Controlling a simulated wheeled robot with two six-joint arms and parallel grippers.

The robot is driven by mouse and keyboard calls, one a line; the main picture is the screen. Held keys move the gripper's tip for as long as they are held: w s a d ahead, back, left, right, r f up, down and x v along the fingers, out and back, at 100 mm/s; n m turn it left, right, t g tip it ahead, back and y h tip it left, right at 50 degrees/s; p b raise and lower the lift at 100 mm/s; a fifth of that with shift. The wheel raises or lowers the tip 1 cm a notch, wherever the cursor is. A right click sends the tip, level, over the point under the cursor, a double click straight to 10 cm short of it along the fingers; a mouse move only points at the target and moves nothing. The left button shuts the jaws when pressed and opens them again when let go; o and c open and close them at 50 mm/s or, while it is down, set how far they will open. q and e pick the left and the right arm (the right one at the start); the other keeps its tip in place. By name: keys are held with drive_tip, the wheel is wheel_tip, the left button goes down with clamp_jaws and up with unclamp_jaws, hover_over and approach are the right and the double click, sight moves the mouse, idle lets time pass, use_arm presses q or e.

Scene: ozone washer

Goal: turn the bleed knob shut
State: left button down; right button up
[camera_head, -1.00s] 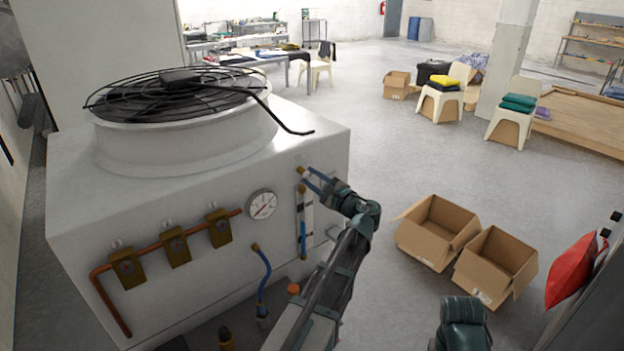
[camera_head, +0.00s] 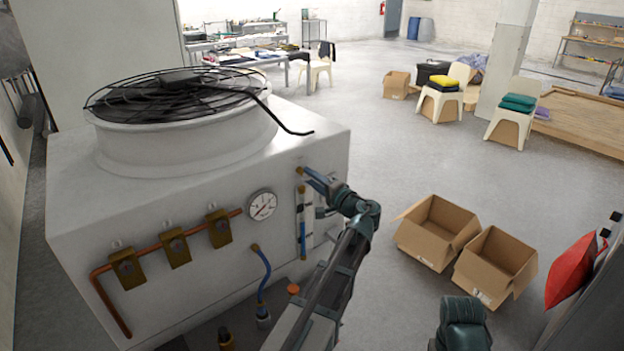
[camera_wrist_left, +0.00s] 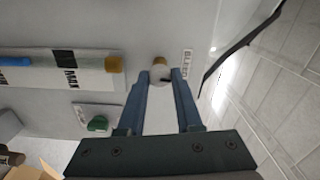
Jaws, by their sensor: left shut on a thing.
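The bleed knob (camera_wrist_left: 159,72) is a small round brass-coloured knob on the machine's pale front panel, beside a label reading BLEED (camera_wrist_left: 187,65). In the left wrist view it sits between the tips of my left gripper (camera_wrist_left: 161,75). The blue fingers are shut on it, one on each side. In the head view my left gripper (camera_head: 304,178) reaches the panel's right part, and its fingers partly cover the knob there. How far the knob is turned cannot be told. My right gripper is not in view; only part of my right arm shows at the bottom.
A sight tube (camera_head: 302,226) with blue liquid and a MAX mark stands below the knob. A round gauge (camera_head: 262,205) and copper pipe (camera_head: 190,230) lie to its left. A green button (camera_wrist_left: 98,124) is near the fingers. Open cardboard boxes (camera_head: 437,232) stand on the floor at right.

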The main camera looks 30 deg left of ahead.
use_arm(q)
drive_tip(key=shift+n, duration=0.6)
drive_tip(key=c, duration=0.6)
unclamp_jaws()
drive_tip(key=v, duration=1.4)
drive_tip(key=shift+a, duration=0.1)
drive_tip(key=shift+f, duration=0.1)
